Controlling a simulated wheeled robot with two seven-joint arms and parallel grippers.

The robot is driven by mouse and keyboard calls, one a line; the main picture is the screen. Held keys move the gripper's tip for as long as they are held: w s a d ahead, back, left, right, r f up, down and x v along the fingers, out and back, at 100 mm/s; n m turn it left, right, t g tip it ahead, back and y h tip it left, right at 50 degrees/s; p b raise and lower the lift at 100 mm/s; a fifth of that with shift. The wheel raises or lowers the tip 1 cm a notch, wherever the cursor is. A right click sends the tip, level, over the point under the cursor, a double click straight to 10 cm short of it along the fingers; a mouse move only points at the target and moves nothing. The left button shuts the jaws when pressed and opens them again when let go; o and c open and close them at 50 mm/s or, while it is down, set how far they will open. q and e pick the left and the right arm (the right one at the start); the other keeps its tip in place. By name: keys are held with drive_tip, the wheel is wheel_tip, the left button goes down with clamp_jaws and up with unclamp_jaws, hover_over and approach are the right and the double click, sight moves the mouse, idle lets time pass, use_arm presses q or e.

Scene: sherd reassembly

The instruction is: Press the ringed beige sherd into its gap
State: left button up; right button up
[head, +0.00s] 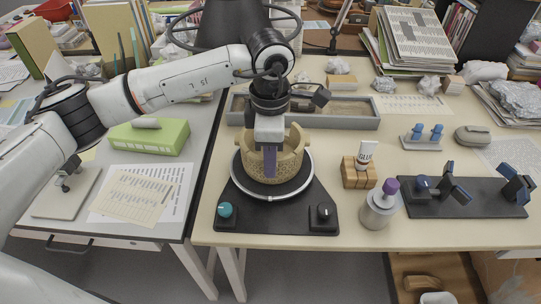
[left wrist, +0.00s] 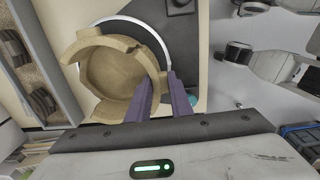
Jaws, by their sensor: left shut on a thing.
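A beige pot (head: 288,168) with a broken, uneven rim stands on the round turntable (head: 237,180). In the left wrist view the pot (left wrist: 108,76) is seen from above, with its hollow inside and stepped gaps along its wall. My left gripper (head: 270,172) points down at the near side of the pot, in front of its wall. Its purple fingers (left wrist: 164,80) are shut on the beige sherd at the pot's wall. The sherd is mostly hidden by the fingers, and I cannot tell its outline from the pot or whether it is seated. My right gripper is not in view.
A wooden block (head: 358,175) holding a white tube and a grey jar (head: 377,211) stand close on the right. A grey tray (head: 350,123) lies behind. A black stand (head: 480,200) is further right.

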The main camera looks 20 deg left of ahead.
use_arm(q)
drive_tip(key=shift+w+f, duration=0.25)
drive_tip(key=shift+f, duration=0.05)
drive_tip(key=shift+w+a+f+b, duration=0.1)
drive_tip(key=shift+w+b, duration=0.15)
drive_tip(key=shift+b, duration=0.25)
drive_tip(key=shift+w, duration=0.1)
drive_tip(key=shift+f+b, duration=0.15)
drive_tip(key=shift+b, duration=0.15)
idle(0.3)
idle(0.5)
drive_tip(key=shift+f, duration=0.15)
idle(0.6)
drive_tip(key=shift+f+b, duration=0.2)
drive_tip(key=shift+b, duration=0.2)
idle(0.9)
